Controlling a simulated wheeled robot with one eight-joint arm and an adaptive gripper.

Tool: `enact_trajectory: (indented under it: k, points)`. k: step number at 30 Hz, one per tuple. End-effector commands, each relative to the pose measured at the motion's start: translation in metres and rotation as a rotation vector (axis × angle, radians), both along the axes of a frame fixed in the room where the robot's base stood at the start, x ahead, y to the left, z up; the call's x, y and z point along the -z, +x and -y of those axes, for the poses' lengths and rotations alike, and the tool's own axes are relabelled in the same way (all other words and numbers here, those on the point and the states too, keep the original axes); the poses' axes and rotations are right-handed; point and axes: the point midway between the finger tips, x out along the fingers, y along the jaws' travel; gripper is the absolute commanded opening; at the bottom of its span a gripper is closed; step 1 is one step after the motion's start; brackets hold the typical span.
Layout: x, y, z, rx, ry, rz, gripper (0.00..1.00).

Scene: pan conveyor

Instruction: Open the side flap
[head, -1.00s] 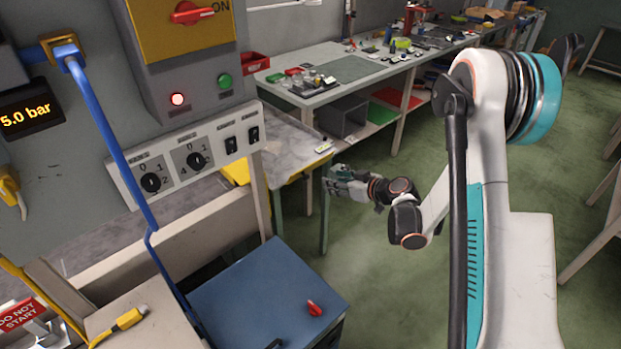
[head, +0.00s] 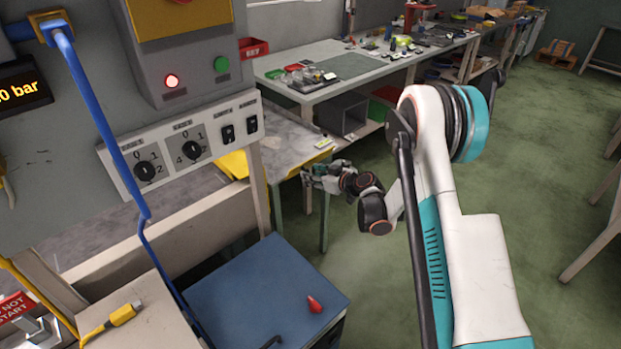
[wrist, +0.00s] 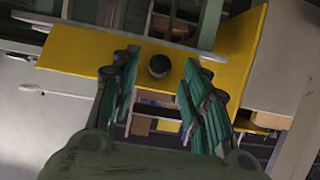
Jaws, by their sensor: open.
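A yellow panel (wrist: 85,58), which looks like the side flap, crosses the wrist view with a dark round knob (wrist: 159,66) on it. My gripper (wrist: 160,90) is open, with its green ribbed fingers on either side of the knob in the picture. I cannot tell how far the fingertips are from the knob or panel. In the head view my gripper (head: 322,176) is small, beside the yellow edge (head: 305,166) of the grey-topped table. The flap's face and the knob are not clearly seen there.
A grey control panel (head: 185,150) with knobs and switches stands at left, with a blue hose (head: 105,130) before it. A blue cabinet (head: 240,290) bearing a red-handled item (head: 314,304) is below. A workbench (head: 350,75) stands behind; green floor (head: 560,150) lies open at right.

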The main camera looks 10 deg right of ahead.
Motion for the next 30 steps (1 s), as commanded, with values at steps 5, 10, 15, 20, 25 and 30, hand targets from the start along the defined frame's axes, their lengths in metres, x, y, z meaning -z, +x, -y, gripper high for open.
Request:
enact_trajectory:
  k: [5, 10, 15, 20, 25, 30]
  points:
    - [0.008, 0.013, -0.01, -0.001, 0.001, -0.001, 0.42]
    - [0.008, 0.016, -0.012, -0.001, 0.001, -0.001, 0.42]
    - [0.008, 0.016, -0.012, 0.0, 0.001, -0.001, 0.42]
    - [0.008, 0.016, -0.012, 0.0, 0.001, -0.001, 0.12]
    - [0.008, 0.016, -0.012, 0.0, 0.001, -0.001, 0.0]
    - [0.009, 0.02, -0.011, 0.0, 0.006, 0.009, 0.0]
